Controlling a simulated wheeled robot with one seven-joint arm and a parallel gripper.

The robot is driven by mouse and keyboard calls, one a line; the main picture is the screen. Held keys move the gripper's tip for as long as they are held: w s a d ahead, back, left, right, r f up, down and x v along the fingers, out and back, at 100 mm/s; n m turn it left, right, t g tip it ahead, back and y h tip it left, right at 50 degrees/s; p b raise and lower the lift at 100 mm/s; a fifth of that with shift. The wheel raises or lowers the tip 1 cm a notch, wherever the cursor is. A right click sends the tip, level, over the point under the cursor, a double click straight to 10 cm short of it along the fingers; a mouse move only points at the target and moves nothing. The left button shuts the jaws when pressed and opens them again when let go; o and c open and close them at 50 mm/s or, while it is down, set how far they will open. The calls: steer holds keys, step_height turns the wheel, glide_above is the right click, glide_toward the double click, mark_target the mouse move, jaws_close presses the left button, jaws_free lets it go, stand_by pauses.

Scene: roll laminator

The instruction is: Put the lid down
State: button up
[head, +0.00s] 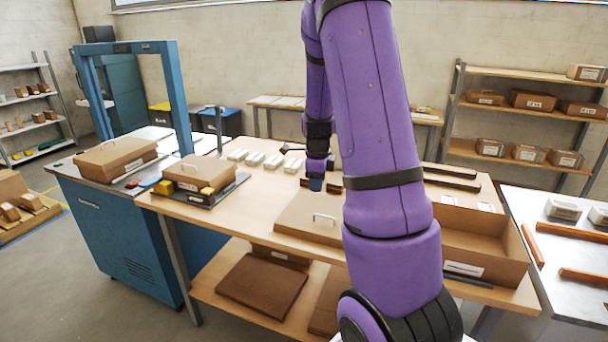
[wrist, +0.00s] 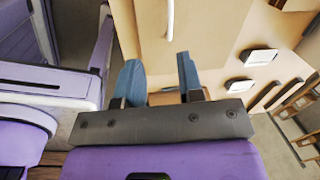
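A flat cardboard lid (head: 300,222) with a white handle (head: 325,217) lies on the wooden table (head: 250,203), left of my arm, which hides its right part. The lid (wrist: 205,25) and its handle (wrist: 170,20) also show in the wrist view, beyond the fingertips. My gripper (head: 316,184) is near the lid's far edge in the head view, pointing down, apart from the handle. In the wrist view the blue fingers of my gripper (wrist: 160,75) are spread, with no handle between them. An open cardboard box (head: 480,235) stands to the right of my arm.
A lidded box (head: 115,155) stands on the blue cabinet at left, and another (head: 200,175) on a dark plate. Small white items (head: 262,159) lie in a row behind. Brown flat boards (head: 262,285) lie on the lower shelf. A metal table (head: 560,245) stands at right.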

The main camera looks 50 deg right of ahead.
steer(key=s+a+r+n+t+y, duration=0.1)
steer(key=s+a+r+n, duration=0.2)
steer(key=a+r+n, duration=0.55)
steer(key=s+a+r+n+t, duration=0.2)
steer(key=s+a+r+n, duration=0.1)
steer(key=a+r+n, duration=0.6)
steer(key=s+a+r+n, duration=0.2)
steer(key=s+a+n, duration=0.4)
steer(key=s, duration=0.1)
steer(key=s+a+r+n+t, duration=0.1)
steer(key=s+a+r+n, duration=0.2)
steer(key=s+a+n, duration=0.2)
steer(key=shift+s+a+n, duration=0.4)
steer(key=shift+s+n, duration=0.15)
steer(key=shift+s, duration=0.4)
